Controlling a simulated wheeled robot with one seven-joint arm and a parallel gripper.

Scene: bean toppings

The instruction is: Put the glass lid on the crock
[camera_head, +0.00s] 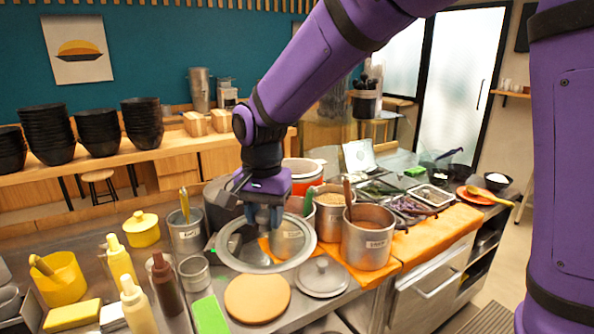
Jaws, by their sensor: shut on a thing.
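The round glass lid (230,257), with a grey rim and clear middle, hangs beneath my gripper (265,220). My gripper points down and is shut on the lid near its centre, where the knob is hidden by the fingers. The lid is above the counter, in front of the metal pots. A red pot with a pale rim (305,180), which looks like the crock, stands behind and right of my gripper, partly hidden. A dark pot (220,205) stands just behind the lid, mostly hidden by it and my gripper; I cannot tell its contents.
Metal pots of beans (328,220) and red sauce (368,245) stand close on the right on an orange mat (440,235). A metal lid (321,276) and round wooden board (257,298) lie in front. Sauce bottles (137,305) and a yellow jar (142,232) are left.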

